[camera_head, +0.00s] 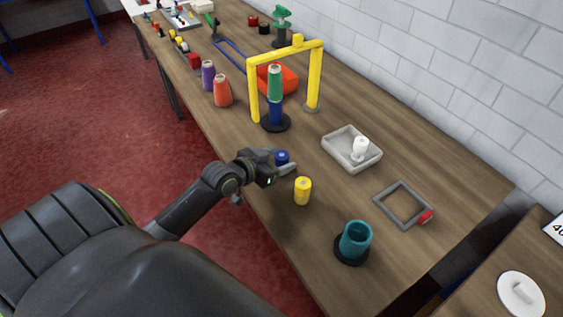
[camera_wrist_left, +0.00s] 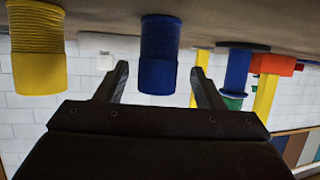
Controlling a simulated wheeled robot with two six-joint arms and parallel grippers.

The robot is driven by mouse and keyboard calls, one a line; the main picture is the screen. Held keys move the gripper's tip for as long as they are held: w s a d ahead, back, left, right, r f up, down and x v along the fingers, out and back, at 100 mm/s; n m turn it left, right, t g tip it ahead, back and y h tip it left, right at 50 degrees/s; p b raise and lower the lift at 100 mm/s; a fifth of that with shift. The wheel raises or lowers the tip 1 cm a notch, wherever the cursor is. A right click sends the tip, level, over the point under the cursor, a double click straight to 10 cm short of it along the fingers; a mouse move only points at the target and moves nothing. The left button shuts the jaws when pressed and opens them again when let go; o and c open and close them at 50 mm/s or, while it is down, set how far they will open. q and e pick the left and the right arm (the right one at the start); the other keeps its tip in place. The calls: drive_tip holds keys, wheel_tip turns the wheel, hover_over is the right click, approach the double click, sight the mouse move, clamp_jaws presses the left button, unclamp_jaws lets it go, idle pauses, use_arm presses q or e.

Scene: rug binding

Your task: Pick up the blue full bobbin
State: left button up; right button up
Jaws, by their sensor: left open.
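The blue full bobbin (camera_head: 282,157) stands on the wooden table near its front edge, partly hidden by my left gripper. My left gripper (camera_head: 281,163) is open and low over the table at the bobbin. In the left wrist view, which looks upside down, the blue bobbin (camera_wrist_left: 158,55) shows between the two spread fingers (camera_wrist_left: 159,70), with a gap on each side. Neither finger appears to touch it. My right gripper is not in view.

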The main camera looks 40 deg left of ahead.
sight(286, 157)
use_arm(q)
drive_tip(key=x, duration=0.3)
drive_tip(key=shift+w+d, duration=0.2)
drive_tip(key=c, duration=1.1)
